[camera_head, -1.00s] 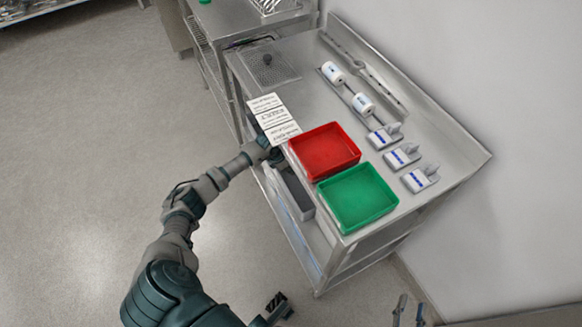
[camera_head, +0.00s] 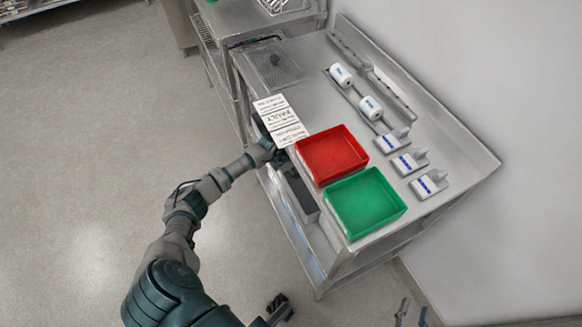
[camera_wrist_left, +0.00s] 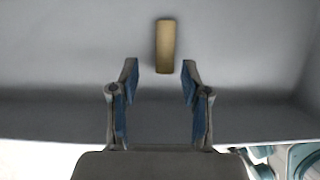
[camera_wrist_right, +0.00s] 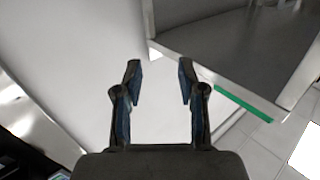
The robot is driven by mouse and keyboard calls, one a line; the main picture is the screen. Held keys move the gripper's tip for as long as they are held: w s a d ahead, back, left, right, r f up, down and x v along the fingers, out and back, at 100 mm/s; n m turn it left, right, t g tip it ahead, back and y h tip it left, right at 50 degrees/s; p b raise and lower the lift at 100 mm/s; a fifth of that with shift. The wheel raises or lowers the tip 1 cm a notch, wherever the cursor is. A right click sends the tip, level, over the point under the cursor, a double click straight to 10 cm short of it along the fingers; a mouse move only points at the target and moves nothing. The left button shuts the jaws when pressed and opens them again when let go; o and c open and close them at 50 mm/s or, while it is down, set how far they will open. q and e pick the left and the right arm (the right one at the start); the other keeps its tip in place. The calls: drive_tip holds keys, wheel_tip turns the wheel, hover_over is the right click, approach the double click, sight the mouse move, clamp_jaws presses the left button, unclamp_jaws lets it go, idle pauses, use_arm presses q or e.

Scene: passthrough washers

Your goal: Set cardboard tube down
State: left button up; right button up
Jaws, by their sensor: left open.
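The cardboard tube (camera_wrist_left: 165,46) shows as a short tan piece against a grey surface in the left wrist view. It lies ahead of my left gripper (camera_wrist_left: 160,70), whose fingers are open and apart from it. In the head view my left arm reaches to the cart's near side by the printed cards, where its fingers are hidden. I cannot make out the tube in the head view. My right gripper (camera_head: 412,312) shows at the bottom edge of the head view; it is open and empty in the right wrist view (camera_wrist_right: 159,72).
The metal cart top holds a red tray (camera_head: 367,158), a green tray (camera_head: 401,208), printed cards (camera_head: 279,118), white rolls (camera_head: 371,108) and several white-and-grey items (camera_head: 410,162). A grey bin (camera_head: 303,197) sits below the top. Open floor lies left of the cart.

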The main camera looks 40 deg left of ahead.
use_arm(q)
drive_tip(key=shift+r, duration=0.5)
drive_tip(key=p+v, duration=0.2)
drive_tip(key=v, duration=0.5)
drive_tip(key=shift+r+p, duration=0.2)
drive_tip(key=shift+p, duration=0.15)
use_arm(e)
drive_tip(key=s+d+f+g+h, duration=0.1)
drive_tip(key=s+d+f+g, duration=0.1)
drive_tip(key=s+f+g, duration=0.2)
wheel_tip(320, 180, down, 3)
drive_tip(key=shift+g+h, duration=0.4)
drive_tip(key=shift+g, duration=0.5)
use_arm(q)
drive_tip(key=shift+s, duration=0.1)
drive_tip(key=shift+d, duration=0.1)
use_arm(e)
drive_tip(key=shift+w+d, duration=0.1)
drive_tip(key=shift+w, duration=0.05)
